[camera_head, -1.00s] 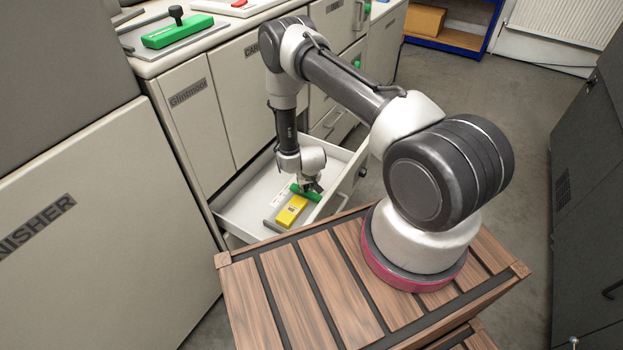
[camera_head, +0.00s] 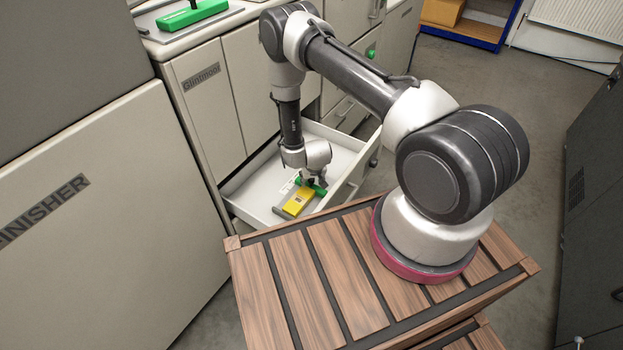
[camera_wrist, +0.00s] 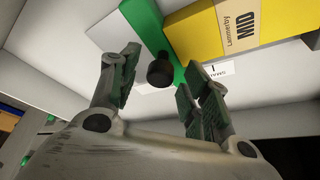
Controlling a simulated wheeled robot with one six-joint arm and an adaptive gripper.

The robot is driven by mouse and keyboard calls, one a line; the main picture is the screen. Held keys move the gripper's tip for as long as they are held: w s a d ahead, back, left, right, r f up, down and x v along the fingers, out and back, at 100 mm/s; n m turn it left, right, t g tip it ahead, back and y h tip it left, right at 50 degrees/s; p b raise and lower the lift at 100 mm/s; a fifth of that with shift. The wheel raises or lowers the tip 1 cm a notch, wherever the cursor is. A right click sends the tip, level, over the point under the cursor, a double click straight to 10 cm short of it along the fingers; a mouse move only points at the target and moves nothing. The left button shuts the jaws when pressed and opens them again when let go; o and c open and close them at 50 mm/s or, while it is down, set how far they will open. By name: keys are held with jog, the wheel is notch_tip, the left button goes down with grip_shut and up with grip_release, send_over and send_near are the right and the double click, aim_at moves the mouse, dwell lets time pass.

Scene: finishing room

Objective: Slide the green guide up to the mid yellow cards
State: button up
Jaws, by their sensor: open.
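The green guide (camera_wrist: 147,22) is a bar with a black knob (camera_wrist: 160,72) in the open drawer. My gripper (camera_wrist: 163,64) is open, one finger on each side of the knob. In the head view my gripper (camera_head: 316,183) hangs over the guide (camera_head: 320,189), partly hiding it, with the yellow cards (camera_head: 298,202) just in front.
The white drawer (camera_head: 250,186) surrounds them, its walls close by. A light plate (camera_wrist: 104,34) lies beside the guide. A wooden slatted top (camera_head: 285,262) stands in front.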

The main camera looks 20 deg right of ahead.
jog(key=v, duration=1.1)
jog(key=shift+r, duration=0.3)
jog(key=shift+s+a, duration=0.1)
jog(key=shift+s, duration=0.05)
jog(key=w+r+y, duration=0.1)
jog(key=w+r, duration=0.2)
jog(key=r, duration=2.2)
jog(key=s+d+r+n, duration=0.15)
jog(key=s+r, duration=0.25)
jog(key=r, duration=0.5)
jog(key=s+d+r, duration=0.2)
jog(key=s+r, duration=0.2)
jog(key=r, duration=0.4)
jog(key=s+d+r, duration=0.2)
jog(key=s+r, duration=0.3)
jog(key=s, duration=0.5)
jog(key=s+d+r, duration=0.3)
jog(key=s+r, duration=0.3)
jog(key=s, duration=0.5)
jog(key=shift+d+r, duration=0.2)
jog(key=shift+d, duration=0.15)
